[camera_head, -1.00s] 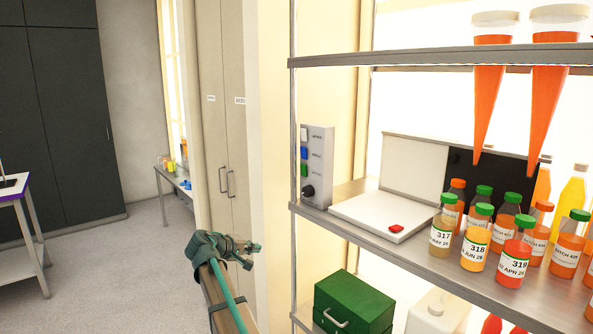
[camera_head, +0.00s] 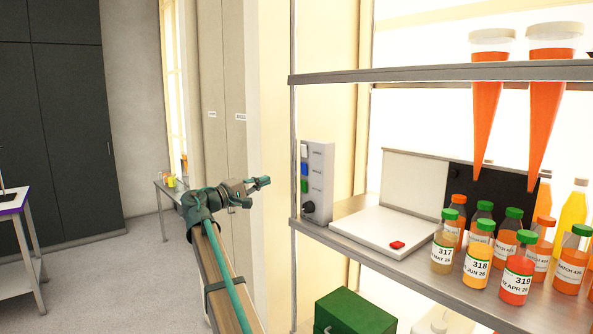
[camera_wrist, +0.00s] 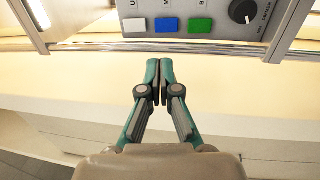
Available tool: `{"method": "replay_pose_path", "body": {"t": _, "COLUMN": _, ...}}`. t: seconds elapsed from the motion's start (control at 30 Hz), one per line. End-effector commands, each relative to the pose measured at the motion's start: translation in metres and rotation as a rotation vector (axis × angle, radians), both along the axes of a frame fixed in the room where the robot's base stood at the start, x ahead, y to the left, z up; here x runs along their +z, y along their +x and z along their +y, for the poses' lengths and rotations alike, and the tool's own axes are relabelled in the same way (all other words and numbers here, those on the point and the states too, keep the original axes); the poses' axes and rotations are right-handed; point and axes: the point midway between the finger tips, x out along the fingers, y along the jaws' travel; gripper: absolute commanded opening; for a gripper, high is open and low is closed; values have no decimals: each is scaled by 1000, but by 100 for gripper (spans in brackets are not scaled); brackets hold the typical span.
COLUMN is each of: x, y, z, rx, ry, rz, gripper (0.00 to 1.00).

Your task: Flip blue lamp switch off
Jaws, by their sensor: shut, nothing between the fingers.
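A grey switch box (camera_head: 318,172) stands at the left end of the middle shelf. It has a white switch (camera_head: 304,151), a blue switch (camera_head: 304,169), a green switch (camera_head: 304,186) and a black knob (camera_head: 308,207) on its side. In the wrist view the blue switch (camera_wrist: 167,25) lies between the white one (camera_wrist: 136,25) and the green one (camera_wrist: 200,26). My gripper (camera_head: 268,183) is shut and empty, left of the box and apart from it. In the wrist view my gripper's fingertips (camera_wrist: 160,63) meet below the blue switch. Whether the blue switch is on or off is unclear.
The shelf's metal post (camera_head: 293,120) and edge (camera_head: 370,258) run beside the box. Right of it sit a white device with a red button (camera_head: 397,245) and several juice bottles (camera_head: 478,252). A green box (camera_head: 345,312) is below. Left of the shelf is open.

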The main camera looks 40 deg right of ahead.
Motion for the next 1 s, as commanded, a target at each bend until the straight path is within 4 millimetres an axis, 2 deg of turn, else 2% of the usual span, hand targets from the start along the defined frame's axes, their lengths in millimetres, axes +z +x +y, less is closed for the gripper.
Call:
{"method": "replay_pose_path", "body": {"t": 0.17, "x": 1, "y": 0, "z": -5, "rx": 0, "ry": 1, "rz": 0, "gripper": 0}}
{"method": "replay_pose_path", "body": {"t": 0.27, "x": 3, "y": 1, "z": -14, "rx": -2, "ry": 1, "rz": 0, "gripper": 0}}
{"method": "replay_pose_path", "body": {"t": 0.8, "x": 19, "y": 6, "z": -109, "rx": -1, "ry": 1, "rz": 0, "gripper": 0}}
{"method": "replay_pose_path", "body": {"t": 1.0, "x": 20, "y": 7, "z": -131, "rx": 0, "ry": 2, "rz": -1, "gripper": 0}}
